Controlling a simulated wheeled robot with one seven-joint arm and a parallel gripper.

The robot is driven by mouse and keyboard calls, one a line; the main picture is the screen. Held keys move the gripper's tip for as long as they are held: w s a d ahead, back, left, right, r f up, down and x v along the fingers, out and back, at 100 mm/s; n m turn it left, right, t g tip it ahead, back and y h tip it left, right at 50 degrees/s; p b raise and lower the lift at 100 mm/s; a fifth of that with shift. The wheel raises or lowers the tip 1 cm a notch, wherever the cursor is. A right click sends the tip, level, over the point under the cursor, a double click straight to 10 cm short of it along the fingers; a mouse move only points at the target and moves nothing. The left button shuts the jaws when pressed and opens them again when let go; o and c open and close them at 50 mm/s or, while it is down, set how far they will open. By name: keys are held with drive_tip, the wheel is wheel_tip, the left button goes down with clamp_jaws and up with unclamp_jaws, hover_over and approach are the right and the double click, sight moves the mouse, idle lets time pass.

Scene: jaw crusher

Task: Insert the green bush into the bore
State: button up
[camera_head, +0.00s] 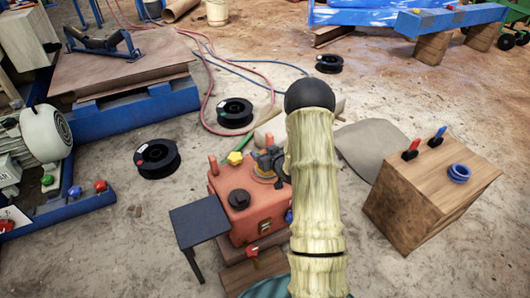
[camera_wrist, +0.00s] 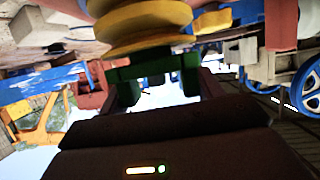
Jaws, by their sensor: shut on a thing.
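In the wrist view my gripper (camera_wrist: 157,84) is shut on the green bush (camera_wrist: 150,69), which shows as a dark green band across the fingers, in shadow. A large yellow stepped round part (camera_wrist: 140,32) fills the space just beyond it. In the head view my pale yellow arm stands upright in the middle and hides my gripper and the bush. An orange-red housing (camera_head: 241,213) stands left of the arm, with a grey round fitting (camera_head: 266,166) on top, partly behind the arm. I cannot make out the bore or its distance from the bush.
A small dark table (camera_head: 200,222) adjoins the housing on the left. Black spools (camera_head: 157,158) and hoses lie on the floor. A motor (camera_head: 38,137) stands far left.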

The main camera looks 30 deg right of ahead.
drive_tip(key=shift+f, duration=0.4)
drive_tip(key=o, duration=1.2)
drive_tip(key=shift+o, duration=0.2)
drive_tip(key=p+v, duration=0.5)
drive_tip(key=v, duration=1.2)
drive_tip(key=shift+s+p, duration=0.25)
drive_tip(key=shift+p, duration=0.1)
